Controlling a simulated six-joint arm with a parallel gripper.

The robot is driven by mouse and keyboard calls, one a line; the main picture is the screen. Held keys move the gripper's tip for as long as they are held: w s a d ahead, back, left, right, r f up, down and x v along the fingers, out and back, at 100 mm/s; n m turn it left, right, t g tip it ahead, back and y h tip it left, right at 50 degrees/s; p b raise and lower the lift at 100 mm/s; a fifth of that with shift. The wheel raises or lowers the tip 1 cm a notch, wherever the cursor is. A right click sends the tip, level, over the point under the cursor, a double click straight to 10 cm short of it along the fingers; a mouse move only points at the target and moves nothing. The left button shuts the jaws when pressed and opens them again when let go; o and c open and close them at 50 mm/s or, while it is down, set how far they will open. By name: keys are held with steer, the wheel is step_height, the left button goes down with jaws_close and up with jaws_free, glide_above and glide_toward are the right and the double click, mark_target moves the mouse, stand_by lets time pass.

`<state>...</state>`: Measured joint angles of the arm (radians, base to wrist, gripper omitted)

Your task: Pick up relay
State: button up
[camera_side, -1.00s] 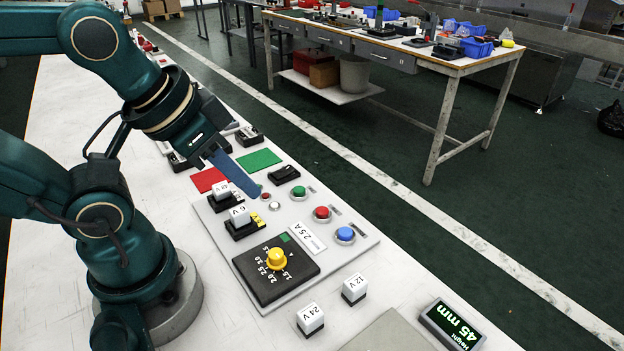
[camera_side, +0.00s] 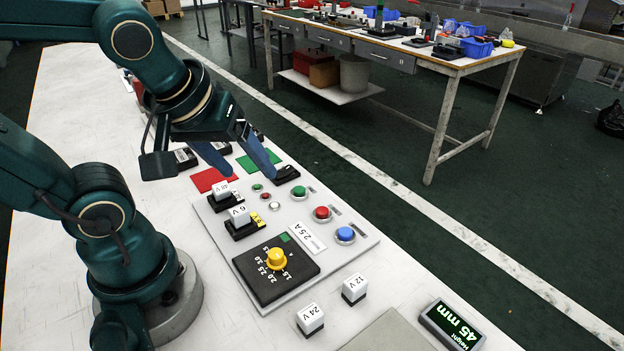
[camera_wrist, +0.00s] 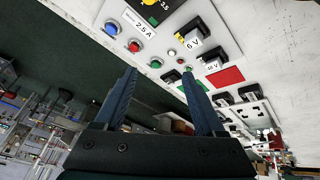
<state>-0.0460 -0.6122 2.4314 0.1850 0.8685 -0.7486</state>
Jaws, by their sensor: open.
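Several white relay cubes with dark bases are in the side view. The 24 V relay (camera_side: 311,319) and the 12 V relay (camera_side: 355,288) stand loose on the white table at the front. The 6 V relay (camera_side: 240,216) and another white relay (camera_side: 222,190), its label hard to read, sit in black sockets on the grey panel. The 6 V relay (camera_wrist: 195,42) also shows in the wrist view. My gripper (camera_side: 251,176) is open and empty above the panel's far end, near the red and green pads. The wrist view shows its fingers (camera_wrist: 158,73) apart with nothing between them.
The grey panel (camera_side: 210,222) carries a yellow dial (camera_side: 277,259), a 2.5 A label and coloured buttons. A red pad (camera_side: 209,180) and green pad (camera_side: 262,158) lie behind it. A height display (camera_side: 452,325) reads 45 mm. Bare table lies left of the panel.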

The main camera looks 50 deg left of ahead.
mark_target(221, 186)
steer(key=a+f+n+g+y, duration=0.1)
steer(key=a+f+n, duration=0.1)
steer(key=a+n, duration=0.1)
steer(key=a+f+n+g, duration=0.2)
steer(key=a+n, duration=0.1)
steer(key=a, duration=0.1)
steer(key=a+f+n+g+y, duration=0.1)
steer(key=a+f+n+g, duration=0.1)
steer(key=a+f+n, duration=0.1)
steer(key=shift+a+y, duration=0.3)
steer(key=shift+a, duration=0.05)
steer(key=shift+x, duration=2.25)
jaws_close()
